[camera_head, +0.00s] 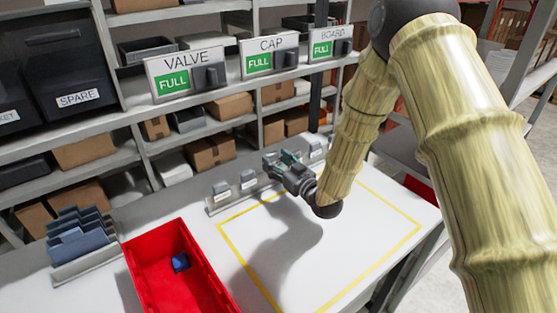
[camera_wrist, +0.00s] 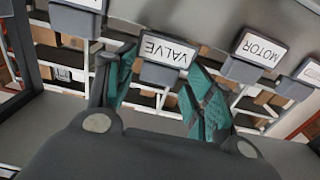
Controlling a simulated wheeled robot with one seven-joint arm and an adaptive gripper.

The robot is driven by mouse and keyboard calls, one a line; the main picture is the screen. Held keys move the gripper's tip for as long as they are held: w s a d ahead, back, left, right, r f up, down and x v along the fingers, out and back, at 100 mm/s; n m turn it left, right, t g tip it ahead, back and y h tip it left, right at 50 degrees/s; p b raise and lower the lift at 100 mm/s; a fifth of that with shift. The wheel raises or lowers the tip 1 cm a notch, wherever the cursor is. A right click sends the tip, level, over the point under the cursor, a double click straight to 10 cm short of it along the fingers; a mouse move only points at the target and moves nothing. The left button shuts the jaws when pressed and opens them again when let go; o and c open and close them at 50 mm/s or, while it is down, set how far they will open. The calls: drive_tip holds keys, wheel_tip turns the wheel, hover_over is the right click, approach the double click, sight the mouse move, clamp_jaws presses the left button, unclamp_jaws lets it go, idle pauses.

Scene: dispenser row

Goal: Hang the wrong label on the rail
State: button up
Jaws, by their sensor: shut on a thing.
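My gripper (camera_head: 287,168) is over the back of the white table, at a low rail (camera_head: 240,196) carrying several small grey label blocks. In the wrist view my gripper (camera_wrist: 158,90) has its green-padded fingers on both sides of a grey block labelled VALVE (camera_wrist: 167,52), which reads upside down. It is shut on this block. A MOTOR label (camera_wrist: 258,50) is just right of the fingers. In the head view, two label blocks (camera_head: 248,180) stand left of the gripper and another (camera_head: 316,149) to the right; their text is too small to read. I cannot tell whether the VALVE label touches the rail.
Dispensers marked VALVE (camera_head: 186,75), CAP (camera_head: 269,55) and BOARD (camera_head: 331,43) on the shelf show FULL. A red bin (camera_head: 145,262) holding a blue item and a rack of blue-grey pieces (camera_head: 80,243) stand at left. The yellow-outlined area (camera_head: 345,235) is clear.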

drive_tip(key=shift+w+f, duration=0.1)
drive_tip(key=shift+f, duration=0.3)
drive_tip(key=shift+c, duration=0.3)
drive_tip(key=shift+s+d+f+b, duration=0.1)
drive_tip(key=shift+s+f+b, duration=0.15)
drive_tip(key=shift+s+b, duration=0.05)
drive_tip(key=shift+w+f+b, duration=0.15)
drive_tip(key=shift+f+b, duration=0.45)
drive_tip(key=shift+f, duration=0.15)
drive_tip(key=o, duration=0.9)
drive_tip(key=shift+o, duration=0.2)
drive_tip(key=v, duration=1.2)
